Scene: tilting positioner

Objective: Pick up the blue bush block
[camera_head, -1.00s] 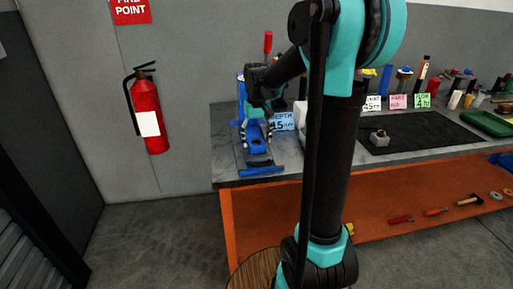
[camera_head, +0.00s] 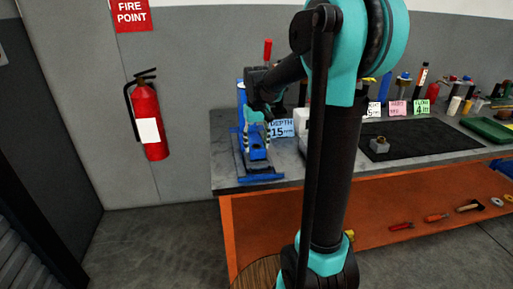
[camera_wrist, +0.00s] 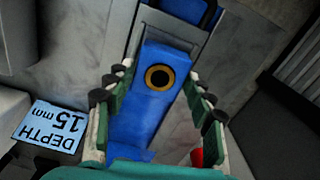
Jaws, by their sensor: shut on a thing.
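The blue bush block (camera_wrist: 150,110) lies between the two fingers of my gripper (camera_wrist: 157,80) in the wrist view. It is long and blue, with a dark round hole ringed in brass (camera_wrist: 160,77) near its far end. My gripper is shut on it, with a finger along each side. In the head view my gripper (camera_head: 257,138) is low over the blue fixture at the left end of the bench, and the block (camera_head: 258,154) shows below the fingers. The near end of the block is hidden by my gripper in the wrist view. I cannot tell whether it is clear of the fixture.
The blue fixture's base (camera_head: 262,177) lies near the bench's front edge. A "DEPTH 15 mm" card (camera_head: 281,129) stands just right of it. A red-handled part (camera_head: 267,50) rises behind. A dark mat (camera_head: 415,140) with a small metal part (camera_head: 379,145) lies farther right.

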